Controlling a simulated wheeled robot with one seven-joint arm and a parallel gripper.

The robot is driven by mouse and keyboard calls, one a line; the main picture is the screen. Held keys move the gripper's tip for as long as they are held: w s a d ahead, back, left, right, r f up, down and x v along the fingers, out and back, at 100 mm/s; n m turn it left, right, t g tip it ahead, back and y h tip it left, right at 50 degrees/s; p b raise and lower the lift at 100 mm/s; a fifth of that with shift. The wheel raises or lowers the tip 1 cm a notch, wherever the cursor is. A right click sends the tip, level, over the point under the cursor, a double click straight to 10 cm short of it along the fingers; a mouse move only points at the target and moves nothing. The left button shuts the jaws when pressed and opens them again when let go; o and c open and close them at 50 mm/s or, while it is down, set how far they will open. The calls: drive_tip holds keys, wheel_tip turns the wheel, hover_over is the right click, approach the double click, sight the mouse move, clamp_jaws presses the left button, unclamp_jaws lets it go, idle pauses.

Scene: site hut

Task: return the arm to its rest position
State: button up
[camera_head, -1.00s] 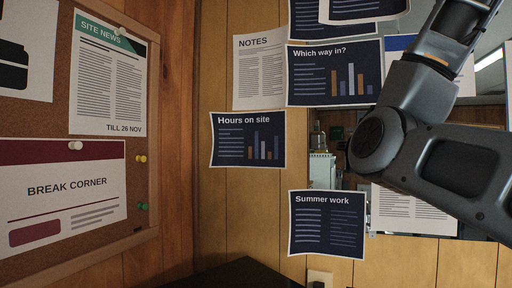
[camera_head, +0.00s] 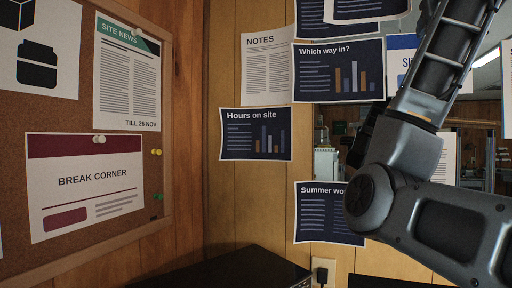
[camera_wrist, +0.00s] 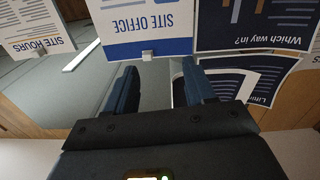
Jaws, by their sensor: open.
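My arm crosses the right side of the head view, bent at a joint in front of the papered wall. My gripper (camera_wrist: 160,88) shows in the wrist view with its two dark fingers apart and nothing between them. Behind the fingers are a mirror-like pane and a "Site Office" sheet (camera_wrist: 148,22), which appears upside down. I cannot tell how far the fingertips are from the wall. The fingers are not clearly seen in the head view.
A cork board (camera_head: 95,115) with pinned sheets hangs at left. Papers such as "Hours on site" (camera_head: 256,134) and "Which way in?" (camera_head: 339,70) cover the wooden wall. A dark flat-topped object (camera_head: 235,270) stands low in the middle, near a socket with a plug (camera_head: 322,274).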

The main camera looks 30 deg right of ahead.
drive_tip(key=w+a+f+n+t, duration=0.15)
drive_tip(key=w+f, duration=0.25)
drive_tip(key=f, duration=0.5)
drive_tip(key=w+a+f+n+y, duration=0.15)
drive_tip(key=w+f, duration=0.25)
drive_tip(key=f, duration=0.4)
drive_tip(key=w+a+f+n+h, duration=0.15)
drive_tip(key=w+f, duration=0.25)
drive_tip(key=f, duration=0.5)
drive_tip(key=s+a+f+n+t+y, duration=0.1)
drive_tip(key=a+f+n+y, duration=0.15)
drive_tip(key=a+f, duration=0.65)
drive_tip(key=s+a+f+n+t+y, duration=0.1)
drive_tip(key=a+f+t+y, duration=0.15)
drive_tip(key=f, duration=1.25)
drive_tip(key=s+a+f+n+y, duration=0.3)
drive_tip(key=s+a+f+y, duration=0.3)
drive_tip(key=s+a+f, duration=1.05)
drive_tip(key=s+a+m+y, duration=0.1)
drive_tip(key=s+a, duration=0.2)
drive_tip(key=s, duration=0.9)
drive_tip(key=s+a+g+y, duration=0.1)
drive_tip(key=s+a+y, duration=0.1)
drive_tip(key=s, duration=0.9)
drive_tip(key=shift+s+a+m+g, duration=0.3)
drive_tip(key=shift+s+a+m, duration=0.1)
drive_tip(key=shift+a, duration=0.2)
